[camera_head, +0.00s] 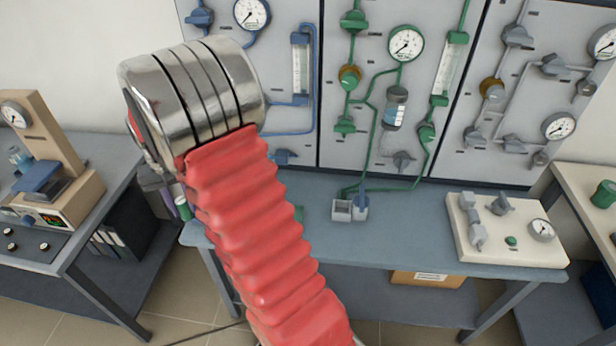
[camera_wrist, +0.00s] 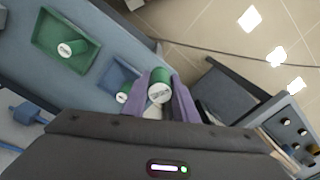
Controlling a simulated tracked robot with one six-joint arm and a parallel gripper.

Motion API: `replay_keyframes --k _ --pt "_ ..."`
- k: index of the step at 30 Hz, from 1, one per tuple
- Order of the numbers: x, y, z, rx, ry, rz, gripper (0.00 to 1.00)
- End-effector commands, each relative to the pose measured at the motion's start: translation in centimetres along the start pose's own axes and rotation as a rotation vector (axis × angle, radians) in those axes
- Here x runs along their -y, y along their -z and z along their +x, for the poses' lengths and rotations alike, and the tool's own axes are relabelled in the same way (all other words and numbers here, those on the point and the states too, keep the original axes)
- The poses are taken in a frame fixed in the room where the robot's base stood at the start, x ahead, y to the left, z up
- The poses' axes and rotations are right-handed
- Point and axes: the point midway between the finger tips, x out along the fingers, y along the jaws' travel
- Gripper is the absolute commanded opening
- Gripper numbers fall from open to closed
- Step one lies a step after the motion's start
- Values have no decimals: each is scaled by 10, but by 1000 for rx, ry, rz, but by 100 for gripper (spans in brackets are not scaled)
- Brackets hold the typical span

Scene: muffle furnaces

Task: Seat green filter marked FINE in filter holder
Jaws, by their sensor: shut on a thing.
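My gripper (camera_wrist: 164,78) has purple fingers and is shut on a green cylindrical filter (camera_wrist: 159,94) with a white end label; the lettering is too small to read. In the head view, the held filter (camera_head: 183,208) shows at the left of my red-sleeved arm, past the bench's left end. Another green filter with a white label (camera_wrist: 70,49) lies in a green tray (camera_wrist: 45,28). A small open grey box (camera_head: 342,211) stands on the bench beside a blue-topped piece (camera_head: 361,203) under the green pipes. I cannot tell which fitting is the filter holder.
A blue tray (camera_wrist: 116,74) with a white-labelled item (camera_wrist: 122,97) lies near the green tray. The wall panel carries green pipes, a gauge (camera_head: 406,43) and a canister (camera_head: 396,108). A white block with fittings (camera_head: 510,246) stands at the bench's right; between is free room.

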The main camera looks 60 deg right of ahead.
Motion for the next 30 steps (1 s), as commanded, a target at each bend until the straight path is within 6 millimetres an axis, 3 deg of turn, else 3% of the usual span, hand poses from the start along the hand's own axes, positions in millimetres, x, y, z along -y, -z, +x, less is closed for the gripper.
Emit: replay_keyframes --k 1,6,14,23,30 --pt "-21 6 1 1 0 70 3" --pt "-83 18 5 1 0 301 3" --pt "-179 22 11 0 0 656 3" --pt "-290 6 17 1 -1 1064 3" --pt "-374 -23 22 1 -1 1391 3"
